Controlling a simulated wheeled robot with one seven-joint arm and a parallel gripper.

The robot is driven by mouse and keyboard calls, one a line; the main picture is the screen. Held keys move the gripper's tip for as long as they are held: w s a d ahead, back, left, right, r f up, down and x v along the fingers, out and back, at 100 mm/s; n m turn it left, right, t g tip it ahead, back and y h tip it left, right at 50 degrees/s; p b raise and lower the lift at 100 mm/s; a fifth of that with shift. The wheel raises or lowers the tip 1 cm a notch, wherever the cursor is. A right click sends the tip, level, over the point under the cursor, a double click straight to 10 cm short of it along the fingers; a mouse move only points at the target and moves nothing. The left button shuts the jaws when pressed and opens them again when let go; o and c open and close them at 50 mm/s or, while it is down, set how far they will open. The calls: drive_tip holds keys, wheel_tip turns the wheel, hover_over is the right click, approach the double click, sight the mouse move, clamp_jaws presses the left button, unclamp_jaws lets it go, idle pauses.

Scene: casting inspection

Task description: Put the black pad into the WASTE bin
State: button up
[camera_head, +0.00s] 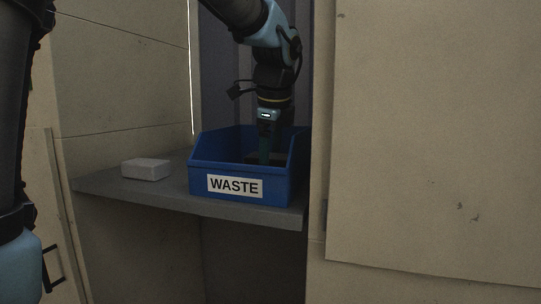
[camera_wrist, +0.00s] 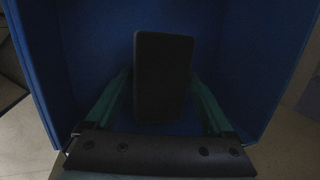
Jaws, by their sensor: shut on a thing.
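The blue WASTE bin (camera_head: 280,186) stands on a grey shelf, with a white WASTE label on its front. My gripper (camera_head: 264,157) points down into the bin, its fingers partly hidden behind the front wall. In the wrist view, my gripper (camera_wrist: 162,92) is shut on the black pad (camera_wrist: 162,75), with one teal finger on each side of it. The bin's blue walls (camera_wrist: 270,60) surround the pad in that view. In the head view the pad is a dark patch low in the bin, mostly hidden. I cannot tell whether it touches the bin floor.
A white block (camera_head: 146,169) lies on the grey shelf (camera_head: 130,189) left of the bin. A beige panel (camera_head: 430,130) stands close on the right, and a beige wall (camera_head: 120,80) is on the left. Some shelf is free around the block.

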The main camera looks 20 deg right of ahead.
drive_tip(key=o, duration=1.1)
drive_tip(key=shift+c, duration=0.2)
drive_tip(key=shift+r, duration=0.15)
drive_tip(key=v, duration=1.3)
drive_tip(key=shift+w, duration=0.2)
